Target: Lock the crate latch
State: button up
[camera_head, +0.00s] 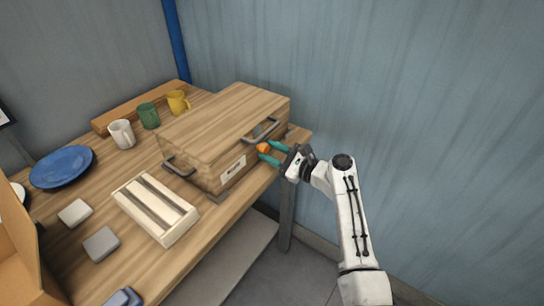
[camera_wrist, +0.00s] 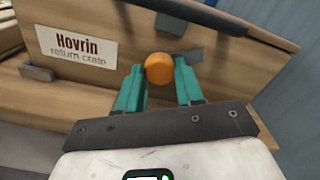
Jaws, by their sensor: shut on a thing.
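The wooden crate (camera_head: 225,115) stands shut on the table. Its front bears a label reading "Hovrin return crate" (camera_wrist: 77,46). The latch's round orange knob (camera_head: 263,148) is on the right part of the crate's front; it also shows in the wrist view (camera_wrist: 158,68). A dark metal bar (camera_wrist: 190,55) lies behind the knob, partly hidden by it and by a finger. My gripper (camera_head: 266,151) reaches in from the right, its teal fingers on either side of the knob and shut on it. Whether the latch bar is engaged, I cannot tell.
Dark handles (camera_head: 180,168) stick out from the crate's front and side. A slatted wooden rack (camera_head: 155,208), a blue plate (camera_head: 62,166) and several mugs (camera_head: 121,134) stand to the left. A wall rises behind; the floor right of the table is clear.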

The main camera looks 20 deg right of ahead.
jog(key=n+b, duration=0.1)
jog(key=n, duration=0.1)
jog(key=n+b, duration=0.4)
jog(key=shift+f+n, duration=0.25)
jog(key=shift+n, duration=0.05)
jog(key=n+b, duration=0.3)
jog(key=shift+r+n+b, duration=0.15)
jog(key=shift+n+b, duration=0.9)
jog(key=shift+n, duration=0.55)
jog(key=o, duration=1)
jog(key=shift+o, duration=0.2)
jog(key=v, duration=1)
jog(key=shift+s+d, duration=0.2)
jog(key=shift+s, duration=0.15)
